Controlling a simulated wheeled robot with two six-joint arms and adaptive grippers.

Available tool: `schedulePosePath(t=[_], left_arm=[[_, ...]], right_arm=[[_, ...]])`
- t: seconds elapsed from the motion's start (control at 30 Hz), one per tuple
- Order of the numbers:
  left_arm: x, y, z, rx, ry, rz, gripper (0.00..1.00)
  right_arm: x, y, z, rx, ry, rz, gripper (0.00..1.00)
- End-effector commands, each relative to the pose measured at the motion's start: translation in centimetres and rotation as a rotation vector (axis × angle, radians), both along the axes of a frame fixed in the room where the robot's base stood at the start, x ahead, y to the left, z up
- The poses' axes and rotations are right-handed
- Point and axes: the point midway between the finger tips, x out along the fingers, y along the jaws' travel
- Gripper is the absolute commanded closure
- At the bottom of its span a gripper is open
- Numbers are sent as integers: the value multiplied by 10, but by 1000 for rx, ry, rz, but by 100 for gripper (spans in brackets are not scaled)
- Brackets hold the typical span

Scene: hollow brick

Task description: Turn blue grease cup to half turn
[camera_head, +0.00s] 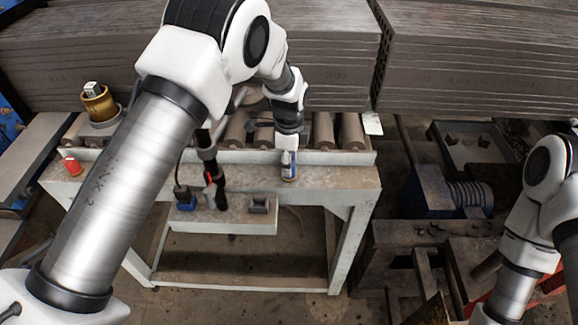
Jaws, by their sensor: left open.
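The blue grease cup (290,172) stands on the front ledge of the roller bench, small in the head view. My left gripper (288,160) is right over it, pointing down, with its fingers around or just in front of the cup. The gripper is open. The fingers cover part of the cup, and I cannot tell whether they touch it. My right arm shows at the right edge, but its gripper is out of view.
A red cap (72,166) sits at the bench's left end, near a brass-coloured cup (98,103). Rollers (352,132) lie behind the ledge. A lower shelf (235,215) holds a black upright tool and small blocks. Stacked hollow bricks (470,55) fill the back.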

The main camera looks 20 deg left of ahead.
Motion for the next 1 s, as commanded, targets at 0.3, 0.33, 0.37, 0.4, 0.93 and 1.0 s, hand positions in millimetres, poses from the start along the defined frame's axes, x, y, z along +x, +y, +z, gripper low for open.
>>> schedulePosePath(t=[0.3,0.33,0.37,0.4,0.93,1.0], left_arm=[[1,-1,79,0,0,0,53],[1,-1,84,0,0,0,53],[1,-1,88,0,0,-1,53],[1,-1,92,1,2,-1,53],[0,-1,98,1,4,-1,53],[0,-1,98,1,4,-1,53]], right_arm=[[0,0,0,0,0,0,60],[0,0,0,0,0,0,60],[0,0,0,0,0,0,60],[0,0,0,0,0,0,60],[0,0,0,0,0,0,60],[0,0,0,0,0,0,60]])
